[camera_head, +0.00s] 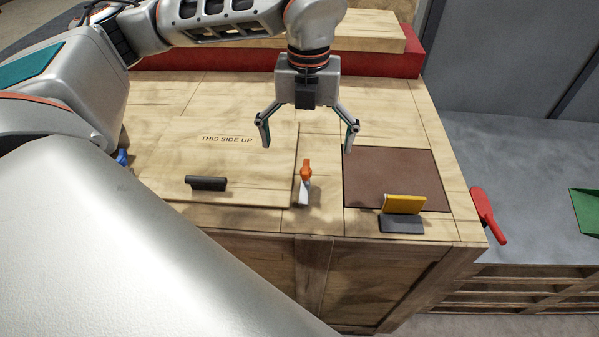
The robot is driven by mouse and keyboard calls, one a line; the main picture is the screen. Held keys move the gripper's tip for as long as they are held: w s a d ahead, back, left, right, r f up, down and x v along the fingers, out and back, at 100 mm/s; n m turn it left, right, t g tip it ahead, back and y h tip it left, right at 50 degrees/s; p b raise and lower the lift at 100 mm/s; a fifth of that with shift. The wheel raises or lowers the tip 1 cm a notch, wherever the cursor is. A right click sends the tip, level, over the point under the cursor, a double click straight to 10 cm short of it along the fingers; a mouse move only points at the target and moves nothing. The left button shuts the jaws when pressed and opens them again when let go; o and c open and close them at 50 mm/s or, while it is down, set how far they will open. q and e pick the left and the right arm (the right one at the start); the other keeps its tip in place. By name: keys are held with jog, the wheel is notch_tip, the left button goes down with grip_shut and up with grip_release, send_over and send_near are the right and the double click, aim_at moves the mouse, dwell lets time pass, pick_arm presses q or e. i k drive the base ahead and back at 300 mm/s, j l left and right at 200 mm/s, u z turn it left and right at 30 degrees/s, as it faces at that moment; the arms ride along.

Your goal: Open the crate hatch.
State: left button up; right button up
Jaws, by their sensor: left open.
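The wooden crate (270,250) fills the middle of the view. Its hatch is a light wood panel (230,165) lettered "THIS SIDE UP", lying flat and looking closed on the crate's top. A dark handle (206,183) sits near the panel's front edge. An orange-and-grey latch-like piece (305,172) stands beside the panel's right edge. My left gripper (308,148) points down with its fingers spread wide and nothing between them. It is above the crate top, behind the orange piece in the picture and apart from the handle. My right gripper is not in view.
A brown square (380,170) lies on the crate's right part, with a yellow block on a dark base (404,204) at its front edge. A red handle-like object (488,216) is at the right. Part of a blue object (122,158) shows left. Stacked boards (375,38) lie behind.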

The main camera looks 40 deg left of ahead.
aim_at(201, 160)
jog(key=k, duration=1)
